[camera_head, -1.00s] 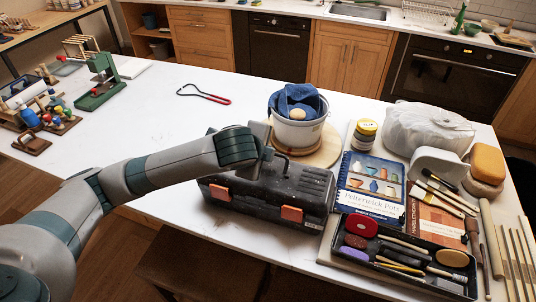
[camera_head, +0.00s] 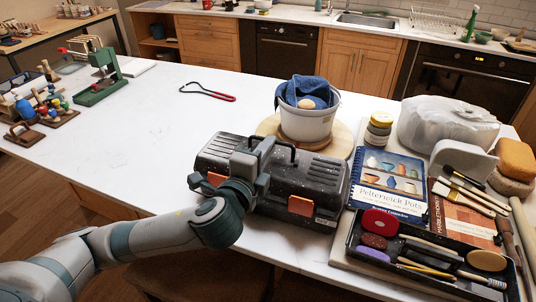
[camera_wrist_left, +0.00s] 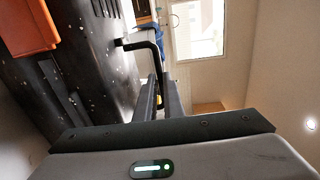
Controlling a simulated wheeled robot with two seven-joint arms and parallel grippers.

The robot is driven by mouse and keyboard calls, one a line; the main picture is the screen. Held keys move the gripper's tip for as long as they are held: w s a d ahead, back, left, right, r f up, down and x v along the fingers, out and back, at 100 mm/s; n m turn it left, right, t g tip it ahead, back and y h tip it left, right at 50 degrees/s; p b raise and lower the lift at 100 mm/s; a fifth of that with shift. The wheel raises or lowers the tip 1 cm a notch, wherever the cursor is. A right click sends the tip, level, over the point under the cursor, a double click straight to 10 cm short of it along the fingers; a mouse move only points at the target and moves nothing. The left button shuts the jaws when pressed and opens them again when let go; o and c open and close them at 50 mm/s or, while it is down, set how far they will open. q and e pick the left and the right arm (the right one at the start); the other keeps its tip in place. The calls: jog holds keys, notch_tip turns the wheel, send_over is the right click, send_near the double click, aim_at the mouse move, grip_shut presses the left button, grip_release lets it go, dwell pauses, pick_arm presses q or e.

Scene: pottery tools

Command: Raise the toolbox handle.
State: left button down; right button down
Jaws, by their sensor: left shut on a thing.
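The black toolbox (camera_head: 322,178) with orange latches sits closed on the white table. Its dark handle (camera_head: 285,143) stands up above the lid, and part of it is hidden behind my gripper. My left gripper (camera_head: 258,147) is over the lid, shut on the handle's left part. In the left wrist view the bent black handle (camera_wrist_left: 157,48) runs down between the fingers (camera_wrist_left: 165,100), beside the speckled toolbox lid (camera_wrist_left: 95,60). My right gripper is not in view.
A white bucket (camera_head: 304,122) with a blue cloth stands on a round board just behind the toolbox. A blue book (camera_head: 388,187) and a black tool tray (camera_head: 352,236) lie close on the right. The table to the left is mostly clear.

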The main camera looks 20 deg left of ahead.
pick_arm(q)
jog(key=shift+f, duration=0.1)
dwell(0.4)
jog(key=c, duration=1.9)
grip_release()
jog(key=shift+o, duration=0.2)
jog(key=shift+s, duration=0.1)
jog(key=shift+s, duration=0.4)
jog(key=s+r+p, duration=0.1)
jog(key=s+p, duration=1.2)
jog(key=s, duration=0.3)
jog(key=shift+s+a, duration=0.2)
